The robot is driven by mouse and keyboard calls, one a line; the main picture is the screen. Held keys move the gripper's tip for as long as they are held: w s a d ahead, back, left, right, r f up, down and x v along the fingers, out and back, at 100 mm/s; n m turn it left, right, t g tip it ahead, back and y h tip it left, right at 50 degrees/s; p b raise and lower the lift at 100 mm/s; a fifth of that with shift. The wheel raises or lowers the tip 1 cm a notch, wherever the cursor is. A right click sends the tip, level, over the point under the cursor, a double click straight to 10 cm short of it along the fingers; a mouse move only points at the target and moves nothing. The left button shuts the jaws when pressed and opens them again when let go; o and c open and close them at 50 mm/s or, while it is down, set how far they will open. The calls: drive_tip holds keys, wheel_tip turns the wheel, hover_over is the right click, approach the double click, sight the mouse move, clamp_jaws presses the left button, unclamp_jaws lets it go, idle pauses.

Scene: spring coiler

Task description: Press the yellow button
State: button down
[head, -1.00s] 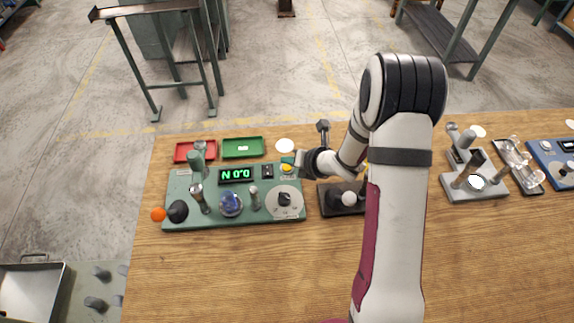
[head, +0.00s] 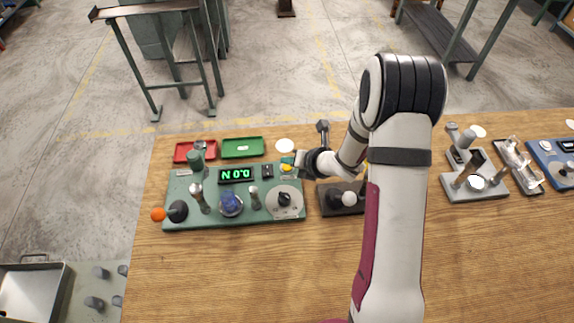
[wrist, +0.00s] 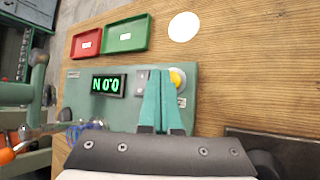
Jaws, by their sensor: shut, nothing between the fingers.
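The yellow button (wrist: 178,78) sits on the top right part of the green machine panel (wrist: 184,114), partly hidden behind my right finger in the wrist view. It also shows as a small yellow spot in the head view (head: 286,168). My gripper (wrist: 161,72) is shut and empty, its two teal fingers side by side. The fingertips are just left of the button in the wrist view. I cannot tell whether they touch it. In the head view my gripper (head: 290,162) is at the panel's right end, by the button.
A lit green display (head: 236,175), a grey dial (head: 285,200), a blue coil part (head: 231,204) and upright levers are on the panel. Red (head: 194,152) and green (head: 242,148) trays lie behind it. A dark fixture (head: 332,204) stands to the right.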

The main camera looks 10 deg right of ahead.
sight(289, 170)
drive_tip(key=shift+f, duration=0.35)
drive_tip(key=shift+f, duration=0.4)
idle(0.4)
drive_tip(key=shift+r, duration=0.8)
drive_tip(key=shift+r, duration=0.15)
drive_tip(key=shift+r, duration=2.4)
